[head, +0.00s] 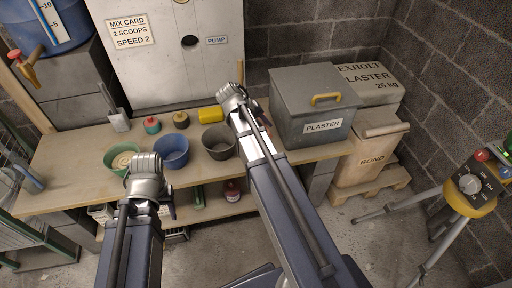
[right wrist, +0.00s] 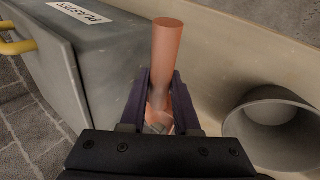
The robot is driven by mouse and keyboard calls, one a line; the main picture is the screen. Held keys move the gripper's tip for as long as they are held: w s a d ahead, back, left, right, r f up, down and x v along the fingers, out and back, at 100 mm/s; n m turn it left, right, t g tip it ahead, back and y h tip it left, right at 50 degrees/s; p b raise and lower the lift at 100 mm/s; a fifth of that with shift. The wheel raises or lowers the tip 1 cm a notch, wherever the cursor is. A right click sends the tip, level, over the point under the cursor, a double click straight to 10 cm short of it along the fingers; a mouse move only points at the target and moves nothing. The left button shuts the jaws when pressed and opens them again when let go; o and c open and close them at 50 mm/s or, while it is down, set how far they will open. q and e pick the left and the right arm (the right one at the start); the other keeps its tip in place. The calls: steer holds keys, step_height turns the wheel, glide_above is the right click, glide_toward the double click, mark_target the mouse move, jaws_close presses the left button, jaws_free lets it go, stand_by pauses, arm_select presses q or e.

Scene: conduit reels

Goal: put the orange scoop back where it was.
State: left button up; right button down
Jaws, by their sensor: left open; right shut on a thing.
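The orange scoop (right wrist: 167,48) shows in the right wrist view as a smooth orange handle standing up between two dark fingers. My right gripper (right wrist: 160,100) is shut on it. The scoop's bowl is not clearly seen. In the head view my right arm hides the scoop, and the wrist is above the bench between the grey bowl (head: 219,141) and the plaster bin (head: 312,105). The bin also shows in the right wrist view (right wrist: 85,60). My left gripper (head: 170,208) is open in front of the bench, mostly hidden by its own wrist.
A green bowl (head: 121,158) and a blue bowl (head: 171,151) stand on the wooden bench (head: 70,152).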

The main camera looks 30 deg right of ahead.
arm_select(q)
steer(key=shift+f+b, duration=0.45)
steer(key=shift+f, duration=0.4)
arm_select(e)
steer(key=shift+w+a+f+m, duration=0.15)
steer(key=shift+w+f+m, duration=0.1)
steer(key=shift+f, duration=0.15)
steer(key=shift+w+a+f+m, duration=0.1)
steer(key=shift+f+m, duration=0.15)
steer(key=shift+f, duration=0.15)
step_height(320, 180, down, 10)
steer(key=b, duration=1)
steer(key=shift+f, duration=0.1)
arm_select(q)
step_height(320, 180, down, 10)
steer(key=shift+f, duration=0.1)
arm_select(e)
steer(key=c, duration=0.6)
jaws_free()
steer(key=shift+c, duration=0.2)
